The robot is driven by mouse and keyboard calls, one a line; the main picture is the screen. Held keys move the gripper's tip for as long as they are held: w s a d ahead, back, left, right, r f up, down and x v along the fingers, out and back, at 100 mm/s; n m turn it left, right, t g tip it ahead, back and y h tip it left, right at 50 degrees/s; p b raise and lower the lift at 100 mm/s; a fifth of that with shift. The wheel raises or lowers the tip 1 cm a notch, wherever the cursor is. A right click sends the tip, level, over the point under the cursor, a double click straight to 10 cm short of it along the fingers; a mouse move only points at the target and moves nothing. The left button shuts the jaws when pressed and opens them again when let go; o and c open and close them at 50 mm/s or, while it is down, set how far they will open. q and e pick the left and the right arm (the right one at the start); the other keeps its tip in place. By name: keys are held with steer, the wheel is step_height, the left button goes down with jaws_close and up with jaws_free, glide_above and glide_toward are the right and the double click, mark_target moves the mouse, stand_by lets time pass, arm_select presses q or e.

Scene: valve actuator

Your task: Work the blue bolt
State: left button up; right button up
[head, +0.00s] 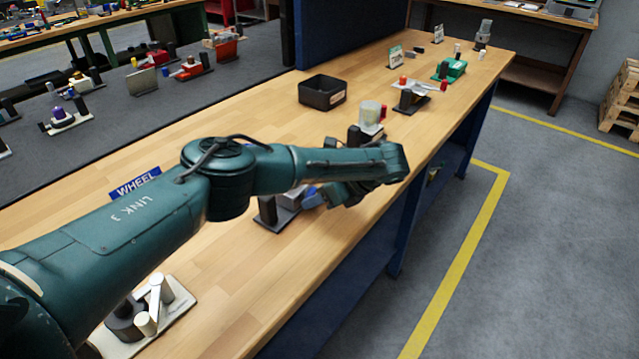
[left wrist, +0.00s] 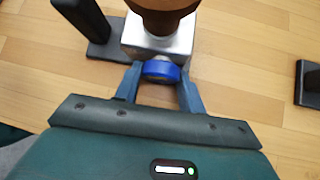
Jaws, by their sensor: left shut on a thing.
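The blue bolt (left wrist: 160,70) shows in the left wrist view as a short round blue cap on the near side of a silver-grey block (left wrist: 160,40). A brown rounded part sits on top of the block. My left gripper (left wrist: 160,80) has its two blue fingers on either side of the bolt and is shut on it. In the head view my left gripper (head: 340,194) is low over the bench beside the block (head: 292,197), partly hidden by my left arm. The bolt cannot be clearly told from the fingers there. My right gripper is not in view.
A black upright stand (head: 268,212) is beside the block. Further along the wooden bench (head: 230,125) are a black open box (head: 322,93), a clear-topped device (head: 370,115) and a green device (head: 455,69). A "WHEEL" sign (head: 136,185) stands behind my arm.

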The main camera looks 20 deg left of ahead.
arm_select(q)
steer(key=p, duration=0.2)
steer(key=t+p, duration=0.1)
steer(key=shift+s+r+n+t+h+p, duration=0.15)
steer(key=shift+r+n+t+h+p, duration=0.15)
steer(key=shift+n+p, duration=0.1)
steer(key=shift+f+n+t+h+p, duration=0.2)
steer(key=shift+n+t, duration=0.1)
steer(key=shift+t, duration=0.3)
steer(key=shift+f+n+t+h+p, duration=0.1)
steer(key=shift+n+t+p, duration=0.15)
steer(key=shift+t, duration=0.35)
steer(key=o, duration=0.7)
steer(key=shift+s, duration=0.1)
steer(key=v, duration=1.3)
steer(key=shift+b, duration=0.35)
